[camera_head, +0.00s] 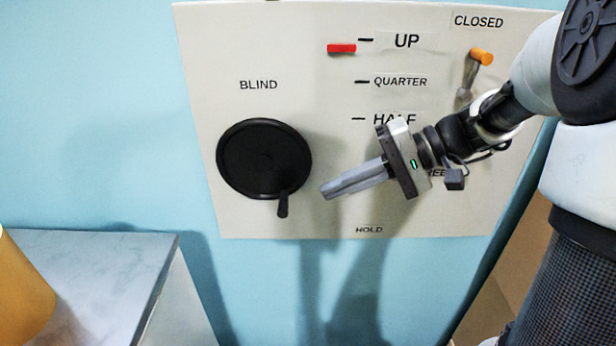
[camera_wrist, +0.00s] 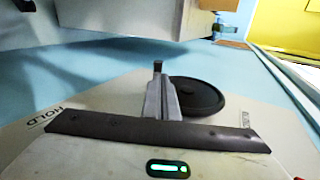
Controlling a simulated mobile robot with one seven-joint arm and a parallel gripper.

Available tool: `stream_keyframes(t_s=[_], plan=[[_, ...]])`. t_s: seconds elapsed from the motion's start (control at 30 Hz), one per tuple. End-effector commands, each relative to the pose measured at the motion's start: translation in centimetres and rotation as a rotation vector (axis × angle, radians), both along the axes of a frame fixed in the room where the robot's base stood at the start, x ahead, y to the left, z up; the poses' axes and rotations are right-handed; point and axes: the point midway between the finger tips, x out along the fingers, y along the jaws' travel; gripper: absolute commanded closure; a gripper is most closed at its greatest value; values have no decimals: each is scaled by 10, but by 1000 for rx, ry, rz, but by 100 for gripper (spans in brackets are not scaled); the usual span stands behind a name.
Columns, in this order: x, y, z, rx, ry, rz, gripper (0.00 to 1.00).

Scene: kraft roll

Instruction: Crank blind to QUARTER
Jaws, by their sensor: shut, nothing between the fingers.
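The black round crank wheel (camera_head: 262,158) labelled BLIND is on the white wall panel (camera_head: 215,60) in the head view. Its handle (camera_head: 283,205) sticks out at the wheel's lower right. The red marker (camera_head: 341,48) is beside the UP mark, above QUARTER (camera_head: 400,82) and HALF. My gripper (camera_head: 324,192) is shut and empty, pointing left, a short way right of the handle and apart from it in that view. The wrist view shows the wheel (camera_wrist: 197,96) beside my fingers and the handle (camera_wrist: 157,67) beyond their tips; whether they touch there is unclear.
An orange-tipped lever (camera_head: 480,57) stands under the CLOSED label at the panel's upper right. My arm hides part of the lower labels; HOLD (camera_head: 369,230) shows at the bottom. A grey-topped cabinet (camera_head: 110,265) with an orange object (camera_head: 22,290) stands at lower left.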

Motion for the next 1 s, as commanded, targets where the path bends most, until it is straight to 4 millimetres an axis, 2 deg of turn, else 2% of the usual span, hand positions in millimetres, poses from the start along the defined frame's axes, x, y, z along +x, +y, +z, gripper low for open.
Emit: stream_keyframes(t_s=[0.03,0.1,0.23,0.4,0.53,0.67,1.0], plan=[[-6,-3,33,-54,6,-21,100],[-12,-9,45,-136,17,-50,100],[-23,-21,57,-273,24,-95,100],[-29,-31,60,-374,23,-126,100],[-30,-30,54,-394,23,-131,100],[-28,-21,40,-393,24,-128,100],[-18,22,-16,-389,26,-127,100]])
